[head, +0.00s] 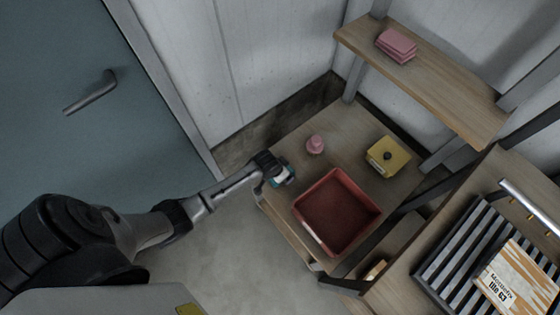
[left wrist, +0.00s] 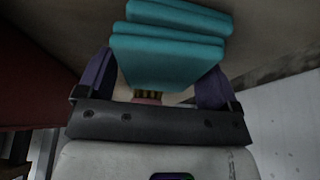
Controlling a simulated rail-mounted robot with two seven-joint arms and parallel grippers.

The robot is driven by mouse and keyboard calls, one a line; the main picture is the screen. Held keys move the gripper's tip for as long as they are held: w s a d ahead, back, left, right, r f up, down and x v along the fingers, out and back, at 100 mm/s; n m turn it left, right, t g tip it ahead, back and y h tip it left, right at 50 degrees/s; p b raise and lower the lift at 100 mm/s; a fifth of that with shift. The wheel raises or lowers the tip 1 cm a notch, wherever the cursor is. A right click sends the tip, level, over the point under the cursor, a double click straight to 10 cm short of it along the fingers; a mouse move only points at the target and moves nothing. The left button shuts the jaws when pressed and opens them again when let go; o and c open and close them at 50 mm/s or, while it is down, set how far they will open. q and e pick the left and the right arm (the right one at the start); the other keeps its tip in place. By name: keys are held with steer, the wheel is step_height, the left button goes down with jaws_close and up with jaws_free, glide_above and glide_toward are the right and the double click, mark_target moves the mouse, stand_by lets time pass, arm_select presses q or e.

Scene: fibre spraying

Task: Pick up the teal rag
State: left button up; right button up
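The teal rag (left wrist: 168,60) is a folded, layered stack, seen close in the left wrist view. In the head view only a small teal part of the rag (head: 287,171) shows beside my left gripper (head: 279,176), at the left corner of the wooden table. In the left wrist view the two purple fingers of my left gripper (left wrist: 155,85) stand wide apart, one on each side of the rag. I cannot tell whether they press on it. My right gripper is in neither view.
A red tray (head: 337,211) stands right of the gripper on the table (head: 337,130). A pink object (head: 315,145) and a yellow box (head: 388,156) stand behind it. A shelf (head: 430,80) with pink folded cloths (head: 396,45) hangs above. A slatted rack (head: 460,245) is at right.

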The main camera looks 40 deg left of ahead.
arm_select(q)
steer(key=c, duration=0.8)
steer(key=shift+o, duration=0.2)
steer(key=shift+r+p, duration=0.3)
steer(key=shift+r, duration=0.25)
step_height(320, 180, up, 4)
steer(key=shift+f+p, duration=0.15)
steer(key=shift+p, duration=0.85)
steer(key=w+d+r+p, duration=0.2)
steer(key=w+d+r, duration=0.4)
steer(key=d, duration=0.3)
steer(key=shift+w+d, duration=0.3)
steer(key=shift+w, duration=0.05)
steer(key=shift+r, duration=0.1)
